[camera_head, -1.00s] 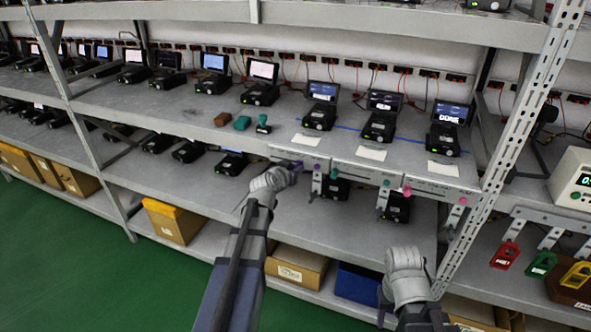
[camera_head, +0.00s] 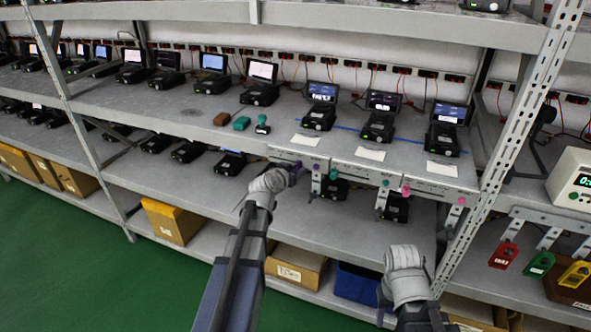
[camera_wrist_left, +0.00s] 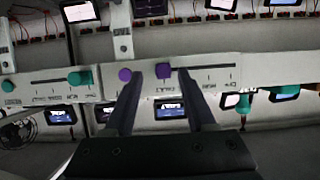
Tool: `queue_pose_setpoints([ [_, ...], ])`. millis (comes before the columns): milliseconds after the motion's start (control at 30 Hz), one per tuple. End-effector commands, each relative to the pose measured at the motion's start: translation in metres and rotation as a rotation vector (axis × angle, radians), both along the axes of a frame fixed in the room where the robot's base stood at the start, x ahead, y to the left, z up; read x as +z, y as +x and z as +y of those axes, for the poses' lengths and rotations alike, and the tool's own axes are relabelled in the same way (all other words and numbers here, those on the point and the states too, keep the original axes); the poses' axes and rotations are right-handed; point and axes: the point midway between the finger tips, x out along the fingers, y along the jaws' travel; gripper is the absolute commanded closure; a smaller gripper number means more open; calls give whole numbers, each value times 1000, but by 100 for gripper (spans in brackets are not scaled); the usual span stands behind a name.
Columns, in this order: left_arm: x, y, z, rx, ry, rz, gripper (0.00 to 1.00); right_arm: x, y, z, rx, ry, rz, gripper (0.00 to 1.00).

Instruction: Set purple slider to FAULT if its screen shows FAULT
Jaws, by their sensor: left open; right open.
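The purple slider (camera_head: 297,164) sits on a white slide plate on the shelf's front edge, below the leftmost of three devices. In the left wrist view the purple slider (camera_wrist_left: 163,72) is between the open fingers of my left gripper (camera_wrist_left: 162,70); I cannot tell whether they touch it. A round purple knob (camera_wrist_left: 125,74) lies just outside the left finger. The screen (camera_head: 322,91) above the slider is lit blue and white, its text too small to read. My right gripper (camera_head: 384,296) is open and empty, low in front of the lower shelf.
A teal slider (camera_head: 385,184) and a pink slider (camera_head: 405,190) are to the right along the same edge. A rack post (camera_head: 500,165) stands further right. Brown and teal items (camera_head: 242,123) lie on the shelf. Below are boxes (camera_head: 295,268).

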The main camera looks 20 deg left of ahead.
Motion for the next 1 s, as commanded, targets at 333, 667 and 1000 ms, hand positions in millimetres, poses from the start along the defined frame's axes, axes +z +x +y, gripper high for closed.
queue_pose_setpoints([
  [333, 23, -52, -1, 1, -2, 1, 44, 23, 0, 0, 0, 0, 0, 50],
  [667, 27, -65, -1, -2, -1, 1, 44, 27, 0, 0, 0, 0, 0, 50],
  [1000, 25, -65, -6, -11, -1, 10, 44, 27, 0, 0, 0, 0, 0, 50],
])
